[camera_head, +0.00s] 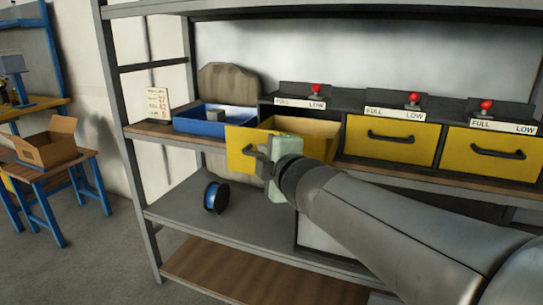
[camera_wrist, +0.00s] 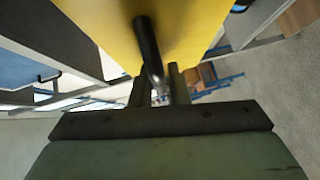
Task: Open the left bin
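The left bin (camera_head: 239,150) is a yellow drawer in the shelf row. It is pulled out from its housing, and its open inside shows behind the front. Its dark handle (camera_wrist: 147,42) runs down between the fingers of my gripper (camera_wrist: 160,88) in the wrist view. My gripper (camera_head: 262,165) is at the bin front in the head view and appears shut on the handle. My gripper and arm hide the right part of the bin front.
Two yellow bins (camera_head: 391,138) (camera_head: 492,152) to the right are closed. A blue tray (camera_head: 200,123) stands left of the open bin. A blue-and-black spool (camera_head: 216,197) lies on the shelf below. A cardboard box (camera_head: 46,148) sits on a table at the left.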

